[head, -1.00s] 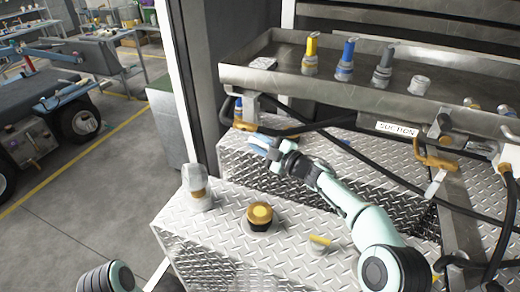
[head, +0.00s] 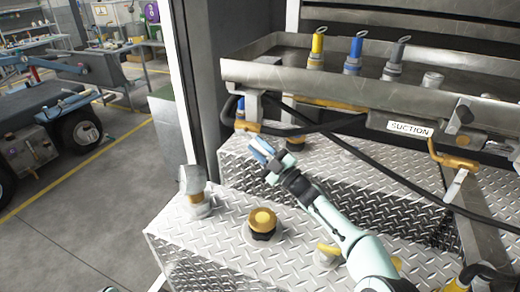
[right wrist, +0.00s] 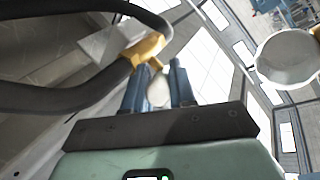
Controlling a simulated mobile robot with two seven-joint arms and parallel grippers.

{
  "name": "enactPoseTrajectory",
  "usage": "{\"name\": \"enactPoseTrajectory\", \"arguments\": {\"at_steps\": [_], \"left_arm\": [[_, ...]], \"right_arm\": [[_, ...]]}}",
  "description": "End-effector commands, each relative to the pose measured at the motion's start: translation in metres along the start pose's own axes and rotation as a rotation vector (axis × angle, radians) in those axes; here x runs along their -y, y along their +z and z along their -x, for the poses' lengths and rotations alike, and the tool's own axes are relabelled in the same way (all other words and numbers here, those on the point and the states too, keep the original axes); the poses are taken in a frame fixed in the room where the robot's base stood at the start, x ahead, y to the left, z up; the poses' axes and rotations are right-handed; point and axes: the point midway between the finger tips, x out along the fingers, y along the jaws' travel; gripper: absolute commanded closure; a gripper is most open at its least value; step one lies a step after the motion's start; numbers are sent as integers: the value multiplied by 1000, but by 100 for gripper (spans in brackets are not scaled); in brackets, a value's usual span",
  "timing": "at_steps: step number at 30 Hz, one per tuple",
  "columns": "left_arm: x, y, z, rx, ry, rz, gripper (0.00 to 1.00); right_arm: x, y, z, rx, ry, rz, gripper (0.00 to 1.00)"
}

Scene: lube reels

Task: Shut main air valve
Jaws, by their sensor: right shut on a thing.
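An orange-yellow valve (head: 247,126) hangs under the left end of the steel tray, by the dark hose. It also shows as a yellow fitting (right wrist: 146,48) in the right wrist view. My right gripper (head: 262,150) is just below and right of this valve, its blue fingers pointing up and left. In the right wrist view, the fingers (right wrist: 158,88) are on either side of a small pale rounded piece (right wrist: 158,92), which looks like the end of the valve's handle. Its join to the valve is not clear.
A second orange valve (head: 453,160) hangs at right, near the SUCTION label (head: 410,129). Black hoses cross below the tray (head: 270,76). A gold-capped fitting (head: 262,222) and a grey-capped one (head: 195,192) stand on the diamond-plate top.

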Motion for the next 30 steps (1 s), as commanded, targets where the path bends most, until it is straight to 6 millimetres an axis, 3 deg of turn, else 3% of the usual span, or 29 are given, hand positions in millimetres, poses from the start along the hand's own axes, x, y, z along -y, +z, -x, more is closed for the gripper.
{"name": "enactPoseTrajectory", "arguments": {"at_steps": [3,4,6,15,20,30], "left_arm": [[0,0,0,0,0,0,57],[0,0,0,0,0,0,57],[0,0,0,0,0,0,57],[0,0,0,1,0,0,57],[1,-1,-3,-3,0,0,57],[2,-7,-12,-18,4,-1,57]], "right_arm": [[2,1,0,3,-4,-2,100],[2,1,0,3,-4,-2,68],[2,1,0,3,-4,-2,53],[1,1,1,2,-2,-1,53],[0,1,12,2,-2,-2,53],[1,2,75,6,-3,-1,53]]}}
